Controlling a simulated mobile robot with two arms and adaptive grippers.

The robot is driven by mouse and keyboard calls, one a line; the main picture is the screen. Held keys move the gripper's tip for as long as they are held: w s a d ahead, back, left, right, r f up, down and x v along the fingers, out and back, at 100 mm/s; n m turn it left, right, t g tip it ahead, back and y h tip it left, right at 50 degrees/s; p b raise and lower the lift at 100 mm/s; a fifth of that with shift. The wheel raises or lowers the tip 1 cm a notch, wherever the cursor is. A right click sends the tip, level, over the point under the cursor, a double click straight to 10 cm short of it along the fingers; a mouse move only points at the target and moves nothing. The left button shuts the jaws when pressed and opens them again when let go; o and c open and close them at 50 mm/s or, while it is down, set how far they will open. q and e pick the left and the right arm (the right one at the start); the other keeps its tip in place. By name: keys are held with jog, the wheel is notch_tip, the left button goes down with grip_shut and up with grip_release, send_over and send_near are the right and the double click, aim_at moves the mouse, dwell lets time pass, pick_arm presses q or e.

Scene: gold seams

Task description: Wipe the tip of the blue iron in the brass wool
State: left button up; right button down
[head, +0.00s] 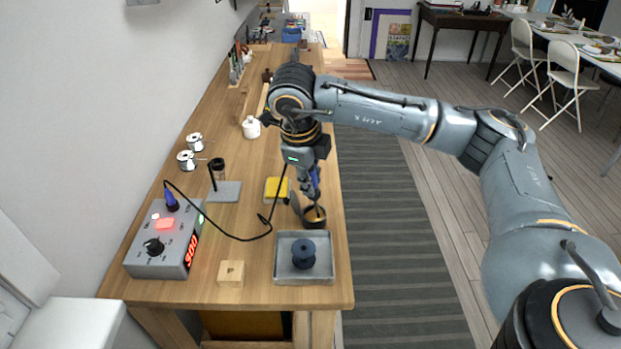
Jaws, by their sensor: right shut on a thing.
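My right gripper (306,193) is shut on the blue iron (315,177) and holds it roughly upright, tip down, over the dark round cup (308,224) of brass wool (314,213). The iron's lower end is at the cup's opening. I cannot tell whether the tip touches the wool, as it is small and partly hidden by the gripper. A black cable loops from the gripper across the bench to the grey station (160,257), whose display glows red. My left gripper is not in view.
A grey tray (285,273) with a dark blue spool (303,254) sits in front of the cup. A yellow sponge (275,188), a stand (225,192) and a wooden block (231,274) are left of it. The bench's right edge is close to the cup.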

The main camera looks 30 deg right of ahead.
jog(key=shift+w, duration=0.1)
jog(key=shift+w+d+b, duration=0.35)
jog(key=shift+w+d, duration=0.3)
jog(key=shift+w, duration=0.45)
jog(key=shift+w+d, duration=0.2)
